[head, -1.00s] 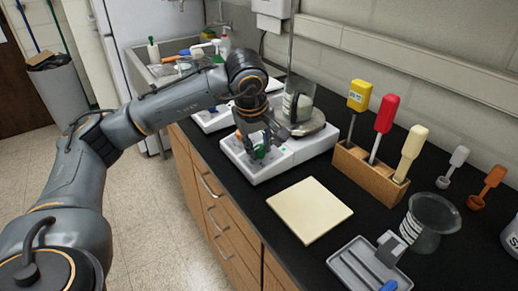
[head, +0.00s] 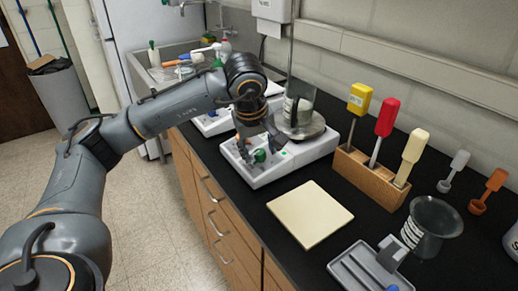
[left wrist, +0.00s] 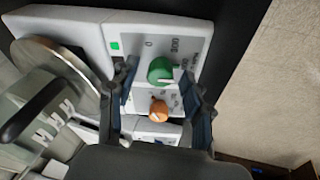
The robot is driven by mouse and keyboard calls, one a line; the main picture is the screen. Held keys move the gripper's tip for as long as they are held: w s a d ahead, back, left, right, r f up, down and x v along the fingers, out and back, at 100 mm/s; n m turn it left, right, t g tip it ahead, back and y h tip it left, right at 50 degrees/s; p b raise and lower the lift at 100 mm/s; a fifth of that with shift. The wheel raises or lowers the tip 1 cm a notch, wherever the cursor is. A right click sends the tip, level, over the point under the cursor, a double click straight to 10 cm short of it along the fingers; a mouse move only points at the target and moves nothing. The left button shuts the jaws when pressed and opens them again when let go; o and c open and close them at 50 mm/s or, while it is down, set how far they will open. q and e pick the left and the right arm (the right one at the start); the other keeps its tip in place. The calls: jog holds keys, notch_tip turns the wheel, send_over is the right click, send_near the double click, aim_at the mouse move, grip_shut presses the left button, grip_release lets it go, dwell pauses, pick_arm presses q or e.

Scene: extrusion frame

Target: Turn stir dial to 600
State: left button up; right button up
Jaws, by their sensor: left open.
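The white stirrer (head: 300,157) stands on the black bench, with its dial panel at the front left. In the left wrist view its panel shows a green dial (left wrist: 160,70) and an orange dial (left wrist: 158,110). A 0 and a partly readable higher number are printed by the green dial; the pointer setting is too small to tell. The green dial also shows in the head view (head: 260,155). My left gripper (head: 262,148) is open over the panel. Its fingers (left wrist: 162,90) lie either side of the dials, apart from them. My right gripper is not in view.
A glass beaker (head: 297,108) stands on the stirrer's round plate, with a metal rod rising behind. A second white device (head: 212,124) stands beyond. A cream square pad (head: 310,214), a wooden rack (head: 368,180) of coloured-handled tools, and a grey tray (head: 362,268) lie nearer.

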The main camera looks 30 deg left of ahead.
pick_arm(q)
jog(key=shift+r, duration=0.1)
jog(key=v, duration=1.2)
